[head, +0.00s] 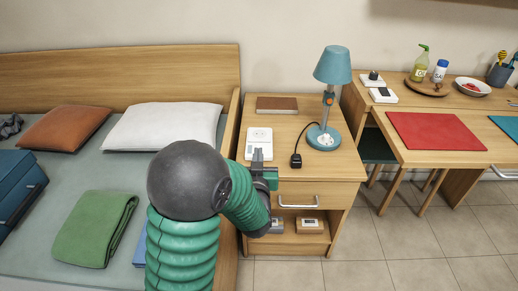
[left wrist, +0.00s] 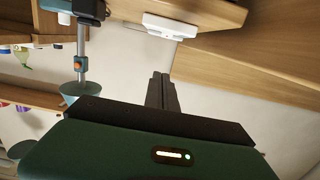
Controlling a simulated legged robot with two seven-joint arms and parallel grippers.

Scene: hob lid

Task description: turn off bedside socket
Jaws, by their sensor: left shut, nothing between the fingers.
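The bedside socket (head: 259,137) is a flat white unit lying on the top of the wooden nightstand (head: 284,188), left of the lamp. Its lower part is hidden behind my left gripper (head: 257,154), which is shut and empty at its near edge. Whether they touch I cannot tell. In the left wrist view, which is upside down, the socket (left wrist: 170,26) shows as a white block beyond the closed fingers (left wrist: 161,78). The socket's switch state is too small to read. My right gripper is not in view.
A teal lamp (head: 332,66) stands on the nightstand, with a black plug (head: 296,160) on a cable beside it. A brown book (head: 277,104) lies behind the socket. The bed (head: 75,175) is at left, a desk (head: 450,160) at right.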

